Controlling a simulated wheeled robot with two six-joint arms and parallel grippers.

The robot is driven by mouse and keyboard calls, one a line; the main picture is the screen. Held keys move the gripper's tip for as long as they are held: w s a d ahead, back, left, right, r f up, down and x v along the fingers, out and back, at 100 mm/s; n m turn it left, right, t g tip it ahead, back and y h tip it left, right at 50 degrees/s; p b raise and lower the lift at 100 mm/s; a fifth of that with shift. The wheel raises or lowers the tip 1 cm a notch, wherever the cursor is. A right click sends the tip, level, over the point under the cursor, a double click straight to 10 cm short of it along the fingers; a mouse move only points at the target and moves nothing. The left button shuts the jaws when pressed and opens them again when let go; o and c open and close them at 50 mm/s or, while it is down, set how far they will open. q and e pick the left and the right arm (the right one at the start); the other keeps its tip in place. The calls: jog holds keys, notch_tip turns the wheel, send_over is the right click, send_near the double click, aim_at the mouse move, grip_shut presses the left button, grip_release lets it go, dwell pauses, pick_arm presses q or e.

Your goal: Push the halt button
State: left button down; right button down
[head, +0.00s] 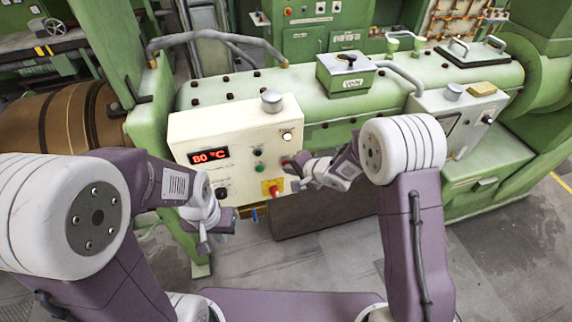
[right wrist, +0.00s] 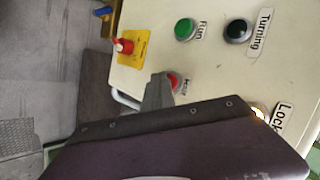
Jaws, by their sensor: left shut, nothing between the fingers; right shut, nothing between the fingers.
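The cream control panel (head: 190,128) stands at the centre of the head view. The red halt button (right wrist: 174,80), with a label reading Halt, is on it in the right wrist view, partly covered by my gripper. My right gripper (right wrist: 158,82) is shut and empty, its tips right by the halt button; I cannot tell whether they touch it. In the head view my right gripper (head: 291,170) is at the panel's right side. My left gripper (head: 205,246) is shut and empty, low in front of the panel's lower left.
Close to the halt button are a green Run button (right wrist: 186,29), a black Turning button (right wrist: 237,30) and a red knob (right wrist: 124,46) on a yellow plate. A lit lamp (head: 287,136) and a red display (head: 208,156) are on the panel. Green machinery (head: 225,92) stands behind.

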jog(key=shift+s+d, duration=0.25)
jog(key=shift+s, duration=0.4)
jog(key=s, duration=0.1)
jog(key=s+d, duration=0.1)
jog(key=s, duration=0.1)
jog(key=s+b, duration=0.1)
jog(key=shift+s+d, duration=0.25)
jog(key=shift+s, duration=0.15)
dwell(0.3)
